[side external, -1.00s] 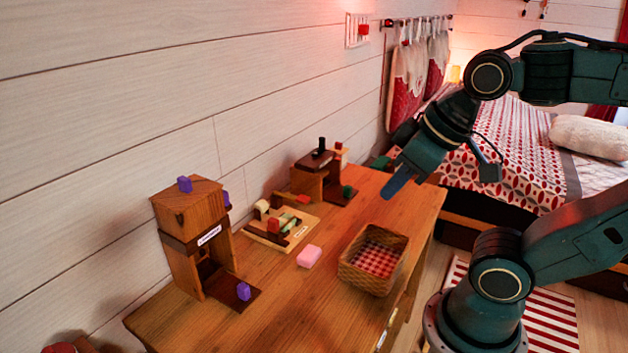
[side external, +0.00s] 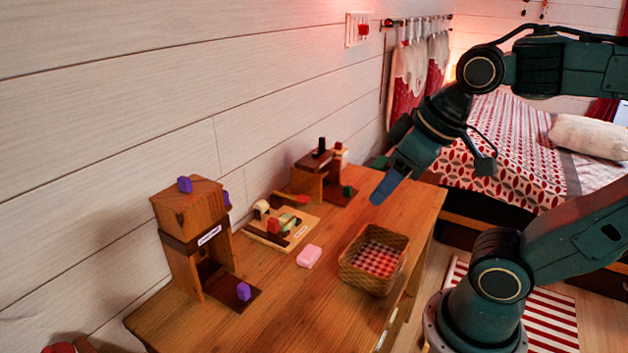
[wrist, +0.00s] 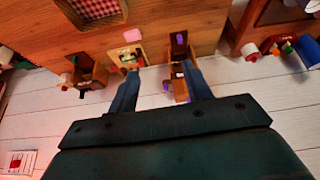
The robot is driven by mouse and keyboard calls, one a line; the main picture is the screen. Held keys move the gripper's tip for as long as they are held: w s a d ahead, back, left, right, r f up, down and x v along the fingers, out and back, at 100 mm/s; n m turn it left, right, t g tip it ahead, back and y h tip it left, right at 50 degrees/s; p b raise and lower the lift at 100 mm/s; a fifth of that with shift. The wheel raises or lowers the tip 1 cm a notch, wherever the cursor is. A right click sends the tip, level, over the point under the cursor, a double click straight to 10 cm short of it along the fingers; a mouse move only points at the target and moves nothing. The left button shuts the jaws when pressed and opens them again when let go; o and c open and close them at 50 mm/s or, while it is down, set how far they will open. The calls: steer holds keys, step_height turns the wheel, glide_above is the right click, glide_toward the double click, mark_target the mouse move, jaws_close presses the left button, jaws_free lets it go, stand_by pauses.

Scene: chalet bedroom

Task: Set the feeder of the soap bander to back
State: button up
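Three wooden devices stand along the wall side of the table; their labels are too small to read, so I cannot tell which is the soap bander. The tall one with purple knobs (side external: 195,235) is nearest the camera and shows in the wrist view (wrist: 179,48). The low board with cream, red and green pieces (side external: 281,228) is in the middle. The dark-brown one with black, red and green knobs (side external: 318,178) is farthest. A pink soap-like block (side external: 309,256) lies before the board. My gripper (wrist: 160,68) is open and empty, above the table near the far device in the side view.
A wicker basket with checked lining (side external: 373,260) stands near the table's front edge. The wooden table (side external: 290,300) has bare room around the pink block. The plank wall (side external: 120,130) runs close behind the devices. A bed (side external: 515,150) lies beyond the table.

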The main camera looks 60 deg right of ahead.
steer(key=w+d+r+n+g, duration=0.2)
steer(key=w+n, duration=0.3)
steer(key=w, duration=0.6)
steer(key=n+g, duration=0.4)
steer(key=n, duration=0.9)
glide_above(273, 220)
step_height(273, 220, down, 19)
steer(key=shift+r, duration=0.2)
step_height(273, 220, down, 14)
steer(key=shift+r, duration=0.15)
